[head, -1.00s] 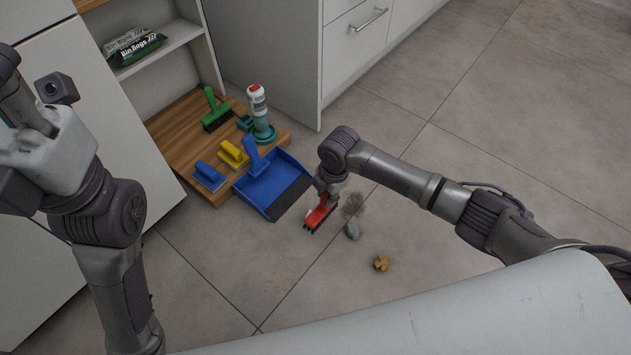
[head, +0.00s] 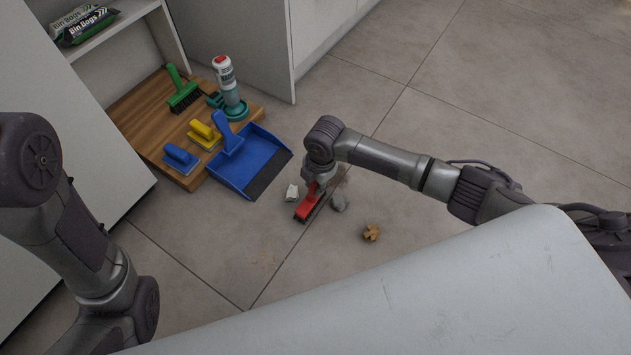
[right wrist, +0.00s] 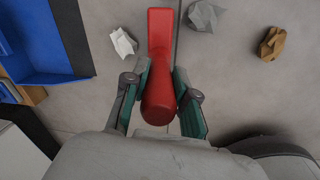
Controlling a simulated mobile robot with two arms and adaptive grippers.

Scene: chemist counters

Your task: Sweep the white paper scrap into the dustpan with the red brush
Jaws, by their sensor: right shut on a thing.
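The white paper scrap (head: 291,192) lies on the floor between the dustpan and the brush, just left of the brush. It also shows in the right wrist view (right wrist: 123,42), clear of the brush. The blue dustpan (head: 248,163) lies with its dark lip towards the scrap and its handle on the far side. Its edge shows at the upper left of the right wrist view (right wrist: 30,45). My right gripper (right wrist: 160,88) is shut on the handle of the red brush (right wrist: 161,40). The brush head (head: 307,206) is low at the floor. My left gripper is out of view.
A grey lump (head: 339,202) lies right of the brush, beside a dark dirt patch. A brown scrap (head: 371,232) lies further right. A wooden board (head: 146,122) holds a green brush, yellow and blue tools and a bottle.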

